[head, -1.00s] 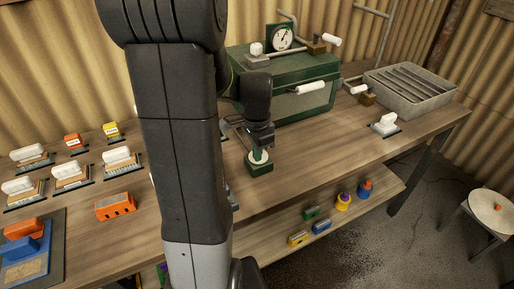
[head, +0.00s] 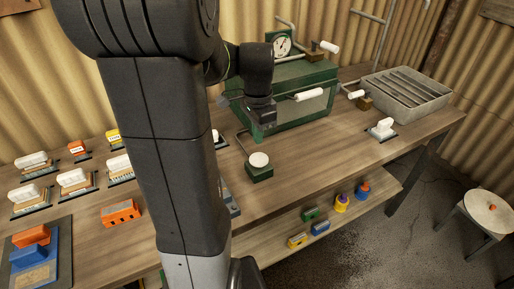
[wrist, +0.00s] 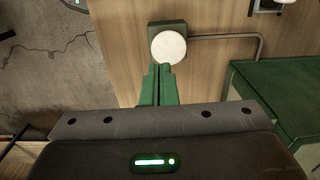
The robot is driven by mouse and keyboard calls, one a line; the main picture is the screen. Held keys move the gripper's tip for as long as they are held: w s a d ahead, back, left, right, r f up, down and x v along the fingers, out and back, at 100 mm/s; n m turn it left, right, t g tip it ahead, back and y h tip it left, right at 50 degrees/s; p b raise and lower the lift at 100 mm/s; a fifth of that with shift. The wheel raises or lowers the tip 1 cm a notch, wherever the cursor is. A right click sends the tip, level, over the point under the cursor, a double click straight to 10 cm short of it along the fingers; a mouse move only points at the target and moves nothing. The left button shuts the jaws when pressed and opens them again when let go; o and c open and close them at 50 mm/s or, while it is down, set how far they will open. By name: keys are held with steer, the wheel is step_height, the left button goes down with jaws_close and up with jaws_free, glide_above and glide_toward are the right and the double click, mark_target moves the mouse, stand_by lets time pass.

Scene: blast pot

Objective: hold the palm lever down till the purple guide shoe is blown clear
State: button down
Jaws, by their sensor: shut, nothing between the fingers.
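The palm lever is a round white pad (head: 259,159) on a small green block (head: 260,174) at the bench's front edge, with a thin bent rod running from it to the green cabinet. It also shows in the wrist view as a white disc (wrist: 168,48). My gripper (head: 263,122) is above and behind the pad, apart from it. In the wrist view its green fingers (wrist: 161,72) are together and empty, their tips overlapping the disc's near edge in the picture. I cannot make out the purple guide shoe for certain in either view.
The green cabinet (head: 293,97) with a gauge (head: 282,44) and white-handled levers stands behind. A grey slotted tray (head: 407,97) is at the back right. White-topped brushes and orange blocks (head: 121,213) lie at left. The lower shelf holds small coloured pieces (head: 320,228). A stool (head: 490,213) stands at right.

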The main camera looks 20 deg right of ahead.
steer(key=shift+r, duration=2.05)
